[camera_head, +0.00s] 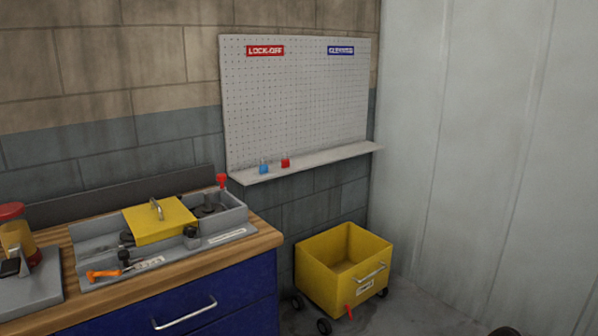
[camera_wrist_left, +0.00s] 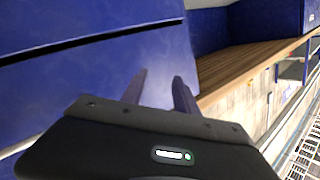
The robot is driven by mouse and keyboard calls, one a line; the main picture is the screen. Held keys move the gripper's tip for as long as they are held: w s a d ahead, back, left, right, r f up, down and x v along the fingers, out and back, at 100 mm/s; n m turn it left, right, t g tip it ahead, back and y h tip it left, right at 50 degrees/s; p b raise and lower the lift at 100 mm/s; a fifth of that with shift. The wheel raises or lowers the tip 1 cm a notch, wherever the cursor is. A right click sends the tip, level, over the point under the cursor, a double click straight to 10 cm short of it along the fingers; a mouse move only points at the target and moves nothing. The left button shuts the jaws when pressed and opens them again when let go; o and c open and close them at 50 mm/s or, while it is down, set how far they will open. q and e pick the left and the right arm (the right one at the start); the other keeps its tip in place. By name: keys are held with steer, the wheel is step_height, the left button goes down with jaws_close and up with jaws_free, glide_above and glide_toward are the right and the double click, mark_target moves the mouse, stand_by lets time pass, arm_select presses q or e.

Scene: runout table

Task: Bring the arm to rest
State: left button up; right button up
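My left gripper (camera_wrist_left: 160,78) shows in the left wrist view. Its two fingers stand apart with nothing between them, and a blue panel (camera_wrist_left: 70,85) shows behind them. A wooden surface (camera_wrist_left: 235,68) lies to the right of the fingers in that view. Neither of my grippers shows in the head view. My right gripper is in no view.
In the head view, a workbench (camera_head: 262,238) with blue drawers carries a grey fixture with a yellow cover (camera_head: 160,220). A yellow wheeled bin (camera_head: 320,280) stands on the floor. A pegboard (camera_head: 300,110) hangs above a shelf holding a blue padlock (camera_head: 263,168) and a red padlock (camera_head: 285,162).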

arm_select(q)
steer(key=s+d+f+m+h, duration=0.2)
steer(key=s+d+f+h, duration=0.4)
steer(key=f, duration=0.4)
steer(key=s+d+f+m+h, duration=0.2)
steer(key=s+d+f+h, duration=0.2)
steer(key=s+d+f, duration=0.45)
steer(key=s+d+m+g+h, duration=0.2)
steer(key=s+d+g+h, duration=0.3)
steer(key=s+d, duration=1.4)
steer(key=d+h, duration=0.2)
steer(key=h, duration=0.2)
steer(key=shift+d+r, duration=0.15)
